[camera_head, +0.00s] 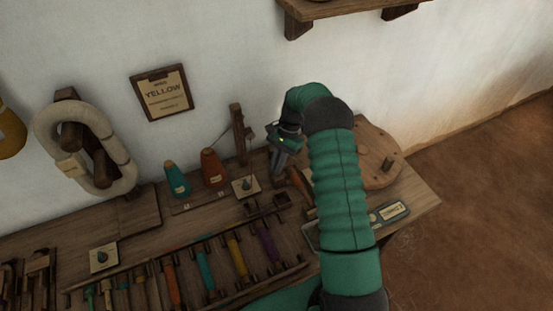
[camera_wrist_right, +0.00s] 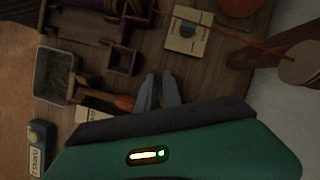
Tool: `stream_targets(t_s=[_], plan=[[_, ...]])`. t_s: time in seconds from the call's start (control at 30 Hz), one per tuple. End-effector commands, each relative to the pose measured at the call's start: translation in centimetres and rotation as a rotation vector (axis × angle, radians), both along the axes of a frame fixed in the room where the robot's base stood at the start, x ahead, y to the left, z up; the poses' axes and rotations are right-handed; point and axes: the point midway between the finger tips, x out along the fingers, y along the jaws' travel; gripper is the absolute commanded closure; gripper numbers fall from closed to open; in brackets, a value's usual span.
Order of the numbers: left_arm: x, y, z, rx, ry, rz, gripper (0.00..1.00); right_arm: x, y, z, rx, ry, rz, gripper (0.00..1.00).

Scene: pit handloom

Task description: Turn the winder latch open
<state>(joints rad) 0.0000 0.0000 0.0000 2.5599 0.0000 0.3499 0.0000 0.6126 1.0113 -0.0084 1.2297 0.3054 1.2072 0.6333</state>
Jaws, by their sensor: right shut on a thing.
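My right gripper (camera_head: 279,163) reaches over the back of the bench, just left of a round wooden winder board (camera_head: 372,160) with a peg. In the right wrist view, its two narrow fingers (camera_wrist_right: 160,88) point at the bench, close together. They are shut on a small part, taken to be the winder latch, which the fingers mostly hide; how far it is turned I cannot tell. My left gripper is not in view.
A card with a dark knob (camera_head: 246,188) lies left of the gripper, near a wooden post (camera_head: 238,130) and an orange cone (camera_head: 212,168). An orange-handled tool (camera_wrist_right: 124,102) lies close beside the fingers, with a grey tray (camera_wrist_right: 56,77) beyond. A bobbin rack (camera_head: 190,280) fills the front.

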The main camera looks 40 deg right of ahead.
Motion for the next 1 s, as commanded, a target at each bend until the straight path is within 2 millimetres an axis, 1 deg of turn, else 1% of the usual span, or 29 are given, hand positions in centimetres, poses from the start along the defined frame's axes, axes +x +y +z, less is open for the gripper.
stream_targets(t_s=[0.03, 0.3, 0.8, 1.0], plan=[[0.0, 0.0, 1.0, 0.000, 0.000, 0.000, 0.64, 0.0, -0.7, 0.4, -0.016, -0.002, 0.036, 1.00], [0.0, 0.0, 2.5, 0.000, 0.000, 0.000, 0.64, 0.3, -0.7, 0.3, -0.019, -0.004, 0.294, 1.00], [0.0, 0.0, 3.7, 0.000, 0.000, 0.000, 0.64, 0.7, -0.4, 0.2, -0.019, -0.004, 0.766, 1.00], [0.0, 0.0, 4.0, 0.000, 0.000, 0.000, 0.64, 0.8, -0.2, 0.3, -0.019, -0.005, 0.921, 1.00]])
